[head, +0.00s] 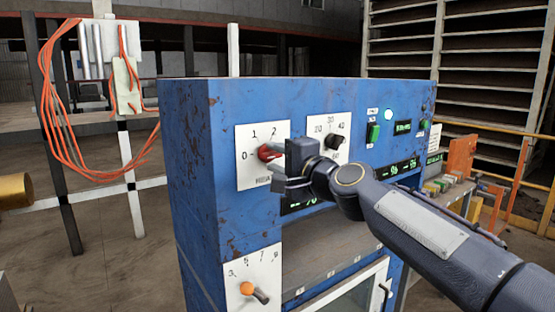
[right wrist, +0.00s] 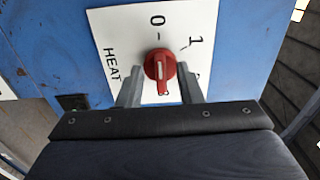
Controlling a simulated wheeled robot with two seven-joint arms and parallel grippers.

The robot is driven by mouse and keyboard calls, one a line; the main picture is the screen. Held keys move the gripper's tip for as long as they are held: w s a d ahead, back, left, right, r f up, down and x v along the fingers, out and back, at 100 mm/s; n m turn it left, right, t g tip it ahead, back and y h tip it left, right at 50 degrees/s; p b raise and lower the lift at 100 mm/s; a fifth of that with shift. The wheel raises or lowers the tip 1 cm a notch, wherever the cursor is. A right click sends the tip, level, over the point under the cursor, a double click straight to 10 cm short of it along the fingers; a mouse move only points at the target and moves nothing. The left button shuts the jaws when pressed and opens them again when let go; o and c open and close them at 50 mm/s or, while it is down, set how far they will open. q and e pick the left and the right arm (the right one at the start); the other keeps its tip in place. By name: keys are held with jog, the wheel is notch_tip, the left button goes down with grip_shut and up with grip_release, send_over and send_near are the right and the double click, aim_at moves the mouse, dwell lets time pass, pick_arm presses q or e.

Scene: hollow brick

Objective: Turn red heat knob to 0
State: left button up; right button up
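The red heat knob (head: 267,152) sits on a white dial plate (head: 249,172) marked 0, 1, 2 and HEAT, on the blue machine's front. In the right wrist view the red knob (right wrist: 160,66) has a white line and a bar lying roughly in line with the 0 mark (right wrist: 158,20); which end is the pointer is unclear. My right gripper (head: 274,164) is at the knob. In the wrist view its fingers (right wrist: 160,80) stand either side of the knob, with small gaps showing. My left gripper is not in view.
A black knob (head: 334,141) on a second dial is right of my gripper. Digital displays and a green button (head: 373,132) are farther right. Orange cables (head: 52,130) hang at the left, apart from the machine.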

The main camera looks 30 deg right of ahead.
jog(key=s, duration=0.7)
jog(key=shift+s+d+b, duration=0.3)
jog(key=shift+s+b, duration=0.1)
